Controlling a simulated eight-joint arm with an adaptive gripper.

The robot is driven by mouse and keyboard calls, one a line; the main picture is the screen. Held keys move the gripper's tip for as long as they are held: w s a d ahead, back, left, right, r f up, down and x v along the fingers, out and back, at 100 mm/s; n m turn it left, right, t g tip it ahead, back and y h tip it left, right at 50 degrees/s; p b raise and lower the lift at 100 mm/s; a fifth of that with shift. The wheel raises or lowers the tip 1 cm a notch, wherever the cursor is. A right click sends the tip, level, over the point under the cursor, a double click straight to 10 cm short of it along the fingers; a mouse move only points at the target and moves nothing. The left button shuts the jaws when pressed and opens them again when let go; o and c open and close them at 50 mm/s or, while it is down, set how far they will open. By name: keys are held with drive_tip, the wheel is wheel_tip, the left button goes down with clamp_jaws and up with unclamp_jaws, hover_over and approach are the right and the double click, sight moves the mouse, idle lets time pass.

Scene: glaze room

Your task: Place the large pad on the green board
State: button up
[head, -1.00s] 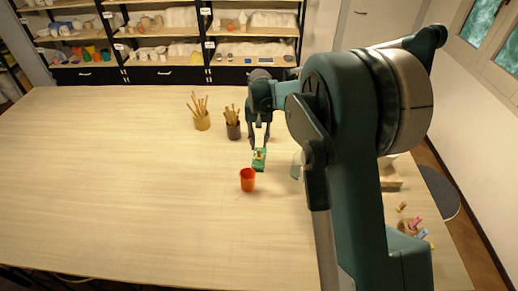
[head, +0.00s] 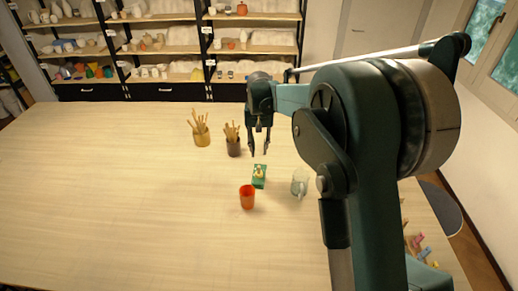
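A small green board (head: 260,184) lies on the table behind the orange cup. A small yellowish piece (head: 259,173), which may be the large pad, rests on top of it; its exact shape is too small to tell. My gripper (head: 260,151) is above and behind the board, pointing down. Its two fingers are apart with nothing visible between them, and it does not touch the board or the piece.
An orange cup (head: 247,198) stands just in front of the board and a clear glass mug (head: 299,184) to its right. Brush pots, yellow (head: 202,138) and dark (head: 233,147), stand behind left. Small coloured items (head: 419,243) lie at right. The table's left is clear.

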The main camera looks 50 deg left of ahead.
idle(0.6)
